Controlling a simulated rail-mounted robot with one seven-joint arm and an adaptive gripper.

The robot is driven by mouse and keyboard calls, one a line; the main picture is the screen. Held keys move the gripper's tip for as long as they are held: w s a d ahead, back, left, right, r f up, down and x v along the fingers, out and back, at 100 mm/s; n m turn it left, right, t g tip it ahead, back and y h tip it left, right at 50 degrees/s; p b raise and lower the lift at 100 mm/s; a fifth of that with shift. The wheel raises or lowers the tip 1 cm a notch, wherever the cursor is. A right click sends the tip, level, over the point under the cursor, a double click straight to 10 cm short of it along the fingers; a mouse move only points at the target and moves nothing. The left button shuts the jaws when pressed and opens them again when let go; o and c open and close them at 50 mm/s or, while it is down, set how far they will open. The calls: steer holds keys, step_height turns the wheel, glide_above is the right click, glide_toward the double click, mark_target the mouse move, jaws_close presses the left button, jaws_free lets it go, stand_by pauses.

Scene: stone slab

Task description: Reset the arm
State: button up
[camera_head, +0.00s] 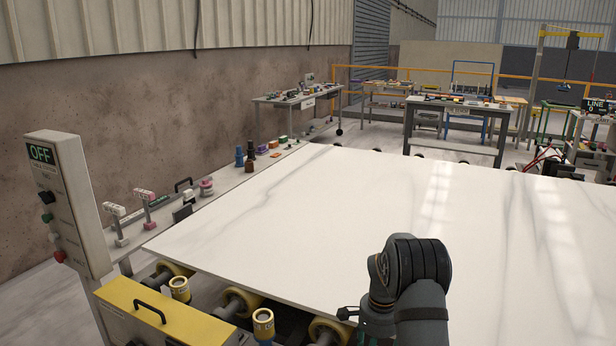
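My arm (410,280) rises into the picture at the bottom, right of centre. Its dark rounded joint stands in front of the near part of the white stone slab (350,205). A small dark part sticks out to the left, low on the arm, near the slab's front edge. My gripper's fingertips cannot be made out. The slab is pale with grey veins and lies flat. Nothing is seen held by the arm.
A control box marked OFF (68,200) stands at left. Below it is a yellow box (165,315) with a black handle. Rollers (240,300) show under the slab's front edge. A ledge with small tools (235,180) runs along the slab's left side. Worktables (458,110) stand behind.

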steer(key=shift+f, duration=0.1)
steer(key=shift+f+b, duration=0.25)
steer(key=shift+b, duration=0.25)
step_height(320, 180, up, 11)
step_height(320, 180, down, 11)
steer(key=shift+s+r, duration=0.1)
steer(key=shift+s, duration=0.05)
step_height(320, 180, up, 6)
steer(key=p, duration=0.5)
steer(key=shift+p, duration=0.35)
steer(key=shift+r+p, duration=0.15)
steer(key=shift+p, duration=0.15)
steer(key=shift+d, duration=0.15)
